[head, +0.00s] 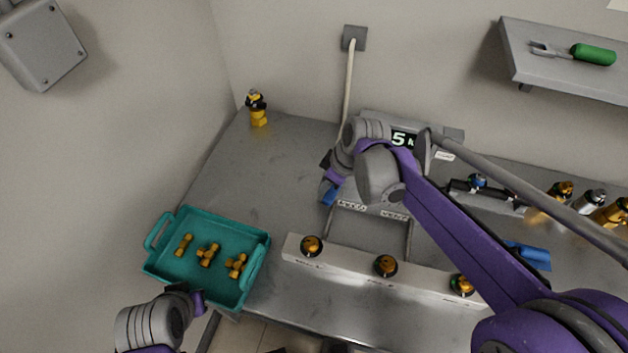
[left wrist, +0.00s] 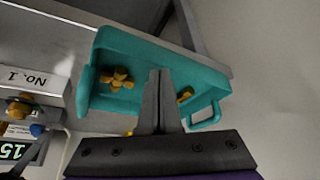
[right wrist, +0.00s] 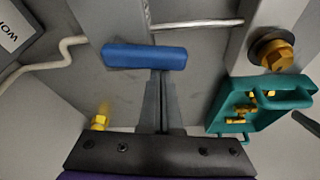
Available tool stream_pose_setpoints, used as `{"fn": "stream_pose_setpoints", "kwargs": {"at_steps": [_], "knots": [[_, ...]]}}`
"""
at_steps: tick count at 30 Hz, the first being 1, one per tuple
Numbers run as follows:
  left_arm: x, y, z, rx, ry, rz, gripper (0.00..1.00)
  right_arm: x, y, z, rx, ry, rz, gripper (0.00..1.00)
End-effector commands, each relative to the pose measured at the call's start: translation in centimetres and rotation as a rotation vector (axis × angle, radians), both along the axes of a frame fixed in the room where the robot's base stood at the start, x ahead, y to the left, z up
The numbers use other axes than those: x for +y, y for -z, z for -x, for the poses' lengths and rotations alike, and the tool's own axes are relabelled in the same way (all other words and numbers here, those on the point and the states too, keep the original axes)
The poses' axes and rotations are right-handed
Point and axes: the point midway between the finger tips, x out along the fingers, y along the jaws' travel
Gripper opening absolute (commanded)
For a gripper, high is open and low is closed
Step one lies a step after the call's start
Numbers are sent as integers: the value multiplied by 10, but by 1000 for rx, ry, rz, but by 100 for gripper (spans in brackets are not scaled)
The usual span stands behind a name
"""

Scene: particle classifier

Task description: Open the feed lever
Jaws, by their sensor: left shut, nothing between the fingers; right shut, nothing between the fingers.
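A blue handle (right wrist: 145,57), which I take for the feed lever's grip, lies crosswise just beyond the fingertips of my right gripper (right wrist: 161,76) in the right wrist view. The fingers are shut and empty; I cannot tell if they touch it. In the head view the blue handle (head: 328,193) shows just below my right gripper, near the machine with the lit display (head: 403,139); my arm hides much of that machine. My left gripper (left wrist: 160,75) is shut and empty above the teal tray, seen in the left wrist view.
The teal tray (head: 165,265) holds several brass fittings. A pale bar (head: 340,258) with round brass-and-black knobs runs along the table front. Another blue handle (head: 530,256) and brass parts are at the right. A yellow-black fitting (head: 257,110) stands at the back left; the table before it is clear.

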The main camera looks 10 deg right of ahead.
Motion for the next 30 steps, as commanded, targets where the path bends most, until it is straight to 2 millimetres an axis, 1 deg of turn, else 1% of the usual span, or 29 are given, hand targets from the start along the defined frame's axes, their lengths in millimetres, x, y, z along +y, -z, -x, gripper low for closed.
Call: {"fn": "stream_pose_setpoints", "kwargs": {"at_steps": [12, 30], "knots": [[0, -3, -1, -1, 0, 0, 0, -6, 0, 8, 1, 3, 0, 0], [0, -3, -1, -1, 0, 0, 0, -6, -1, 9, 1, 3, 1, 0]]}}
